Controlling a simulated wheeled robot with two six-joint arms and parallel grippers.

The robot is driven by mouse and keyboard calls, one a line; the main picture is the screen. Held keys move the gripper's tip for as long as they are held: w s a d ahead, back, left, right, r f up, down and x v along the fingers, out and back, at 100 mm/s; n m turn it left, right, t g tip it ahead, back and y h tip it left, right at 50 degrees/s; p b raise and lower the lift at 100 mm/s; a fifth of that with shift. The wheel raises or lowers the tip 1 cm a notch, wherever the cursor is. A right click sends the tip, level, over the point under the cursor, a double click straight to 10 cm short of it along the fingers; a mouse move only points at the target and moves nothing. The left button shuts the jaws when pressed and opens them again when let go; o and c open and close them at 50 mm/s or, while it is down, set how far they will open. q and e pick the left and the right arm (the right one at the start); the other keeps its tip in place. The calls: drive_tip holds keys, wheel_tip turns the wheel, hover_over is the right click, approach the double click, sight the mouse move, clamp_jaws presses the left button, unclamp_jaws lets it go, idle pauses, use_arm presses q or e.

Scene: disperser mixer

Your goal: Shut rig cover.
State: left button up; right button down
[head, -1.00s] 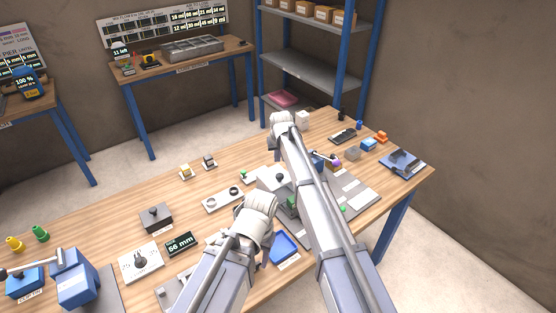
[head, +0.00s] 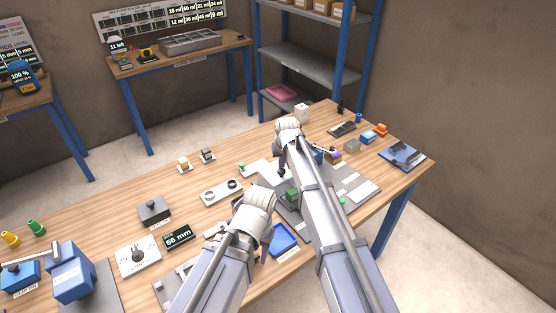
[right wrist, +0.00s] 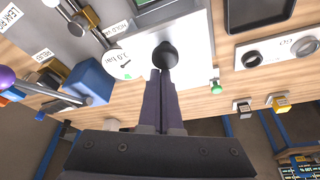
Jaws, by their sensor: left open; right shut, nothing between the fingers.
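A pale panel with a black knob, which looks like the rig cover (head: 258,170), lies at the grey rig in the middle of the bench. In the right wrist view the cover (right wrist: 196,32) and its black knob (right wrist: 165,54) are close ahead. My right gripper (right wrist: 160,74) is shut and empty, its fingertips at the near side of the knob; I cannot tell if they touch. In the head view my right arm hides part of the rig. My left gripper (head: 266,234) is open and empty, low over the bench near a blue tray (head: 284,240). Its fingers are mostly hidden.
A dial (right wrist: 122,60) and a blue block (right wrist: 90,82) stand beside the cover. A plate with two rings (head: 221,192) and a 56 mm display (head: 179,237) lie left. Small parts crowd the bench's far right.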

drive_tip(key=s+d, duration=0.5)
drive_tip(key=s, duration=0.3)
drive_tip(key=shift+d, duration=0.35)
drive_tip(key=shift+w, duration=0.1)
wheel_tip(320, 180, up, 10)
drive_tip(key=p, duration=1)
drive_tip(key=shift+w, duration=0.2)
